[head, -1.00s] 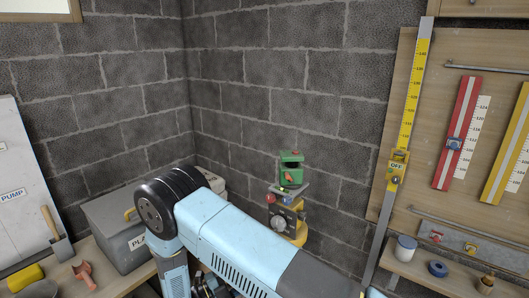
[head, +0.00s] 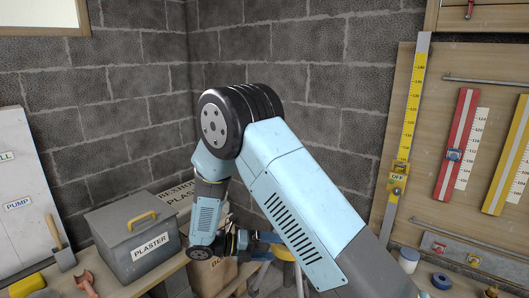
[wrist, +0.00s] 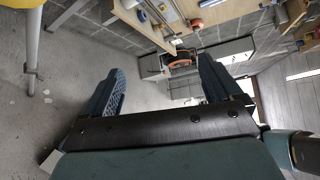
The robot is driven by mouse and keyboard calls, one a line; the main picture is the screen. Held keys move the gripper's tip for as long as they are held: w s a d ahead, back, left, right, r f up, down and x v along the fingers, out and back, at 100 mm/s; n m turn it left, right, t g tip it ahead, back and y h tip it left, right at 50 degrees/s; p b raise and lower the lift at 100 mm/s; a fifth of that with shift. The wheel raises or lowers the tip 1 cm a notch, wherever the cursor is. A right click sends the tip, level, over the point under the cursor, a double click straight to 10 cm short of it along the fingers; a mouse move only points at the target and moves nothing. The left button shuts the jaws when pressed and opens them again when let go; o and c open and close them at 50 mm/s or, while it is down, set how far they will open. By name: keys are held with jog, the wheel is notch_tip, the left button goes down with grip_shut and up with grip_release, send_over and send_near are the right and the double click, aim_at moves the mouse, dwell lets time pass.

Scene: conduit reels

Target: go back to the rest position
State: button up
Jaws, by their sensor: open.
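My gripper (wrist: 163,95) shows in the wrist view with its two dark jaws wide apart and nothing between them. Past the jaws are bare grey floor and, farther off, a grey cabinet. In the head view my blue arm is bent, with its elbow raised in front of the block wall and the forearm hanging down. The gripper end is low in that view, partly hidden behind my own arm links, near the right end of the left bench.
A grey box marked PLASTER (head: 137,240) sits on the left bench, close to my forearm. A board on the right carries a yellow gauge (head: 411,110) and a red gauge (head: 460,135). A white jar (head: 408,260) stands below them. The wall corner is behind my arm.

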jog(key=s+d+r+m+g+y, duration=0.2)
jog(key=s+d+r+m+y, duration=0.25)
jog(key=d+r+m, duration=0.45)
jog(key=s+d+r+m+g+y, duration=0.25)
jog(key=d+r+m+y, duration=0.25)
jog(key=d+r+m, duration=0.35)
jog(key=s+d+r+m+t+y, duration=0.2)
jog(key=s+r+m+t, duration=0.2)
jog(key=s+r+m, duration=0.2)
jog(key=s+d+r+m+t+y, duration=0.2)
jog(key=s+r+m, duration=0.4)
jog(key=s+m, duration=0.3)
jog(key=shift+d+r+m+t+y, duration=0.15)
jog(key=shift+d+m+t+y, duration=0.2)
jog(key=shift+m+t+y, duration=0.65)
